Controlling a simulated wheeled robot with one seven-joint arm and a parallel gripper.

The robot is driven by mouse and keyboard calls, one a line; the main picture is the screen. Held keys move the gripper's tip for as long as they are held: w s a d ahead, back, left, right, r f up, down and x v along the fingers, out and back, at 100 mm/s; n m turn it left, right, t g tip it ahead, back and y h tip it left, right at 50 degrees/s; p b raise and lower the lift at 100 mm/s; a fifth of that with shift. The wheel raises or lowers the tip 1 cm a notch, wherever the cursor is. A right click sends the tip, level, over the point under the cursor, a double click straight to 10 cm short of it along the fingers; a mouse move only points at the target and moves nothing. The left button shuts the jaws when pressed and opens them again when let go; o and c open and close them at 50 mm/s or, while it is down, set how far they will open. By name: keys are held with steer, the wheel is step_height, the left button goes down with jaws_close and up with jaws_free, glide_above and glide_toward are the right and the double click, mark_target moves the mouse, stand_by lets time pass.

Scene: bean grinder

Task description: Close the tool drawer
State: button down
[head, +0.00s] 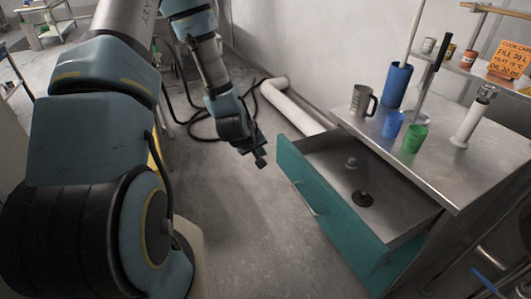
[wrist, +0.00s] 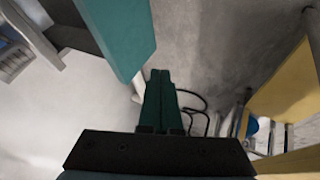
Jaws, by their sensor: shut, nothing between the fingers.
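The tool drawer (head: 338,222) with its teal front stands pulled out from under the metal bench in the head view. A pale handle (head: 304,196) is on its front. Inside the drawer lie a small grey piece (head: 351,163) and a dark round piece (head: 362,198). My gripper (head: 261,161) is shut and empty, in the air to the left of the drawer's far front corner, apart from it. In the wrist view the shut fingers (wrist: 159,88) point up the picture, and the teal drawer front (wrist: 118,35) shows beside and beyond them at upper left.
A white pipe (head: 290,106) and black hoses lie behind. The floor before the drawer is clear.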

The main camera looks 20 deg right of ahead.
steer(key=p, duration=0.3)
glide_toward(282, 159)
step_height(282, 159, down, 4)
steer(key=w+a, duration=0.1)
steer(key=a, duration=0.1)
steer(key=shift+w+d+p, duration=0.2)
steer(key=shift+d+p, duration=0.05)
steer(key=shift+d, duration=0.4)
steer(key=shift+w+d+p, duration=0.2)
steer(key=shift+d, duration=0.4)
steer(key=shift+w+d+p, duration=0.25)
steer(key=shift+d, duration=0.4)
steer(key=shift+f, duration=0.1)
